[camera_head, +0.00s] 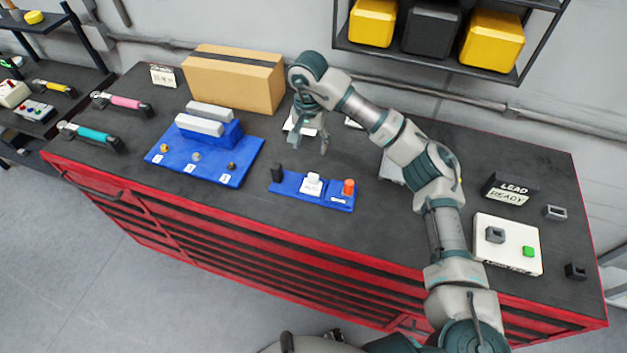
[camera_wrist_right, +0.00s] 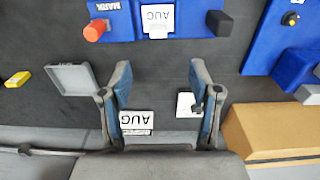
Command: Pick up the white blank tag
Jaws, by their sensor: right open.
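A small white tag with no visible print lies flat on the dark bench top, showing in the right wrist view (camera_wrist_right: 185,104), partly covered by a gripper finger. In the head view, a white piece (camera_head: 291,124) shows behind my right gripper. My right gripper (camera_head: 311,147) is open and empty above the bench, fingers pointing down. In the right wrist view its fingertips (camera_wrist_right: 160,75) are spread wide, with the blank tag beside the right finger. A second white tag, printed AUG (camera_wrist_right: 137,122), lies near the left finger. My left gripper is not in view.
A blue holder (camera_head: 285,184) with an AUG tag and orange knob is in front of my right gripper. A larger blue stand (camera_head: 230,174) and cardboard box (camera_head: 236,80) stand left. A shelf with bins (camera_head: 431,31) hangs behind.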

